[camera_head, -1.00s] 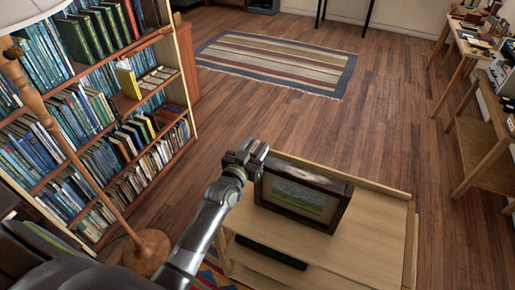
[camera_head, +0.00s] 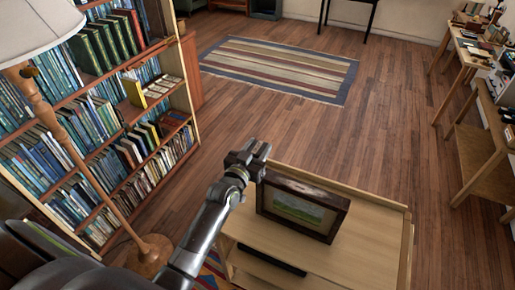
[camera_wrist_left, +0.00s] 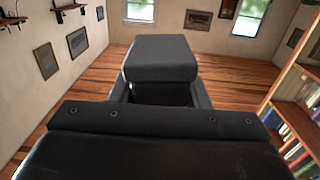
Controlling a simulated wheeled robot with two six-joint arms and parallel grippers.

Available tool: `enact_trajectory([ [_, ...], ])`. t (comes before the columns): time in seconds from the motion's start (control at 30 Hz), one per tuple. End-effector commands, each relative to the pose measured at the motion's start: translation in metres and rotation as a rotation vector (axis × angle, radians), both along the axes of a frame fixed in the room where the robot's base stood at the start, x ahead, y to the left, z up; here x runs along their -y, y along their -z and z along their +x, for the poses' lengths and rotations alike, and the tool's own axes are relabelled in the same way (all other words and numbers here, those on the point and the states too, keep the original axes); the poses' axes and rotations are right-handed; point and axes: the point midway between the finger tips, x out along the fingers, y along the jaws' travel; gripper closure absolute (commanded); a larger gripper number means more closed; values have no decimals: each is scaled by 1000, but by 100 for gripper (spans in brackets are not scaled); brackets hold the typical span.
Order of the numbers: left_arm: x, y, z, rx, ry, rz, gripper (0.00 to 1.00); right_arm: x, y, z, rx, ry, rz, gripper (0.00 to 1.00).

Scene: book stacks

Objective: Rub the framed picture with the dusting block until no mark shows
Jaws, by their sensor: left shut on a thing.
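The framed picture (camera_head: 297,209) stands upright in a dark frame on a light wooden cabinet. It shows a green landscape, and a pale smudgy patch lies along its upper part. My left gripper (camera_head: 256,158) is at the picture's upper left corner, close to it; I cannot tell whether they touch. In the left wrist view, the gripper is shut on a dark grey block (camera_wrist_left: 163,58), the dusting block. In the head view the block is hard to tell apart from the dark gripper. My right gripper is not in view.
A full bookcase (camera_head: 127,134) and a floor lamp with a wooden pole (camera_head: 68,130) stand at the left. A striped rug (camera_head: 283,66) lies on the open floor behind the cabinet (camera_head: 367,240). Wooden tables (camera_head: 478,160) line the right side.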

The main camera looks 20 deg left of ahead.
Motion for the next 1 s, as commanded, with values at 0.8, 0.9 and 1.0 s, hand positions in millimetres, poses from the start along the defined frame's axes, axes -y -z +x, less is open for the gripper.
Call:
enact_trajectory([
  [0.8,0,-30,0,2,0,0,98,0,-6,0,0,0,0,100],
  [0.9,0,-30,0,1,0,0,98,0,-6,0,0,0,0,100],
  [1.0,0,-30,0,1,0,0,98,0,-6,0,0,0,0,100],
])
